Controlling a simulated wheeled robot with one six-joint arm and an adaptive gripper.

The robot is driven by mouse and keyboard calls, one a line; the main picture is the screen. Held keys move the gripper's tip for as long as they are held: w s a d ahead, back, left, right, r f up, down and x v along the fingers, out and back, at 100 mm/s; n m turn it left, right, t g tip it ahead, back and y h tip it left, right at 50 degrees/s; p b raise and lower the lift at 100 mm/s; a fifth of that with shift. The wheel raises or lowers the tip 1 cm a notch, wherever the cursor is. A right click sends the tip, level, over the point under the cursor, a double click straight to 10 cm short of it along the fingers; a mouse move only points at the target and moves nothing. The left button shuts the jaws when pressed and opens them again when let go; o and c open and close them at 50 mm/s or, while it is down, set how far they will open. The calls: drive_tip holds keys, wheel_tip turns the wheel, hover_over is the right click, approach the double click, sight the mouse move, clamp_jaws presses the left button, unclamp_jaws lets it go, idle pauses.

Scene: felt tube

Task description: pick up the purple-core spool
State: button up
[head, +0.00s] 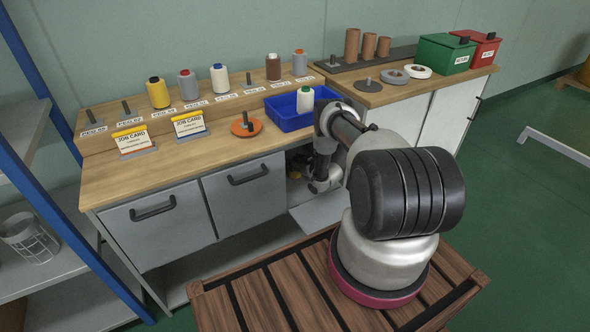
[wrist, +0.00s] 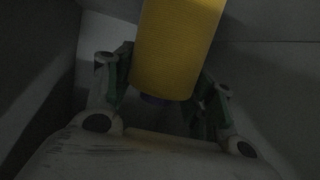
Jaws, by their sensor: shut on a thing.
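A yellow spool (wrist: 178,45) fills the upper middle of the wrist view. A dark, purplish core end (wrist: 156,99) shows at its lower end. My gripper (wrist: 166,80) is shut on this spool, with one finger on each side of it. The far end of the spool is cut off by the top of the picture. In the head view my arm reaches down into the dark open compartment under the bench, and the gripper and the held spool are mostly hidden there.
An open grey front (head: 320,215) juts out below the compartment. A wooden bench top (head: 190,160) lies above. On it are a blue bin (head: 284,120) holding a white spool (head: 305,99), an orange disc with a peg (head: 246,126), and several spools on a rear ledge.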

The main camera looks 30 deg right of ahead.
drive_tip(key=shift+r, duration=0.15)
drive_tip(key=shift+r, duration=0.5)
drive_tip(key=s+f+v, duration=0.1)
drive_tip(key=f+v, duration=0.2)
drive_tip(key=v, duration=1.5)
drive_tip(key=shift+d, duration=0.15)
drive_tip(key=shift+w, duration=0.15)
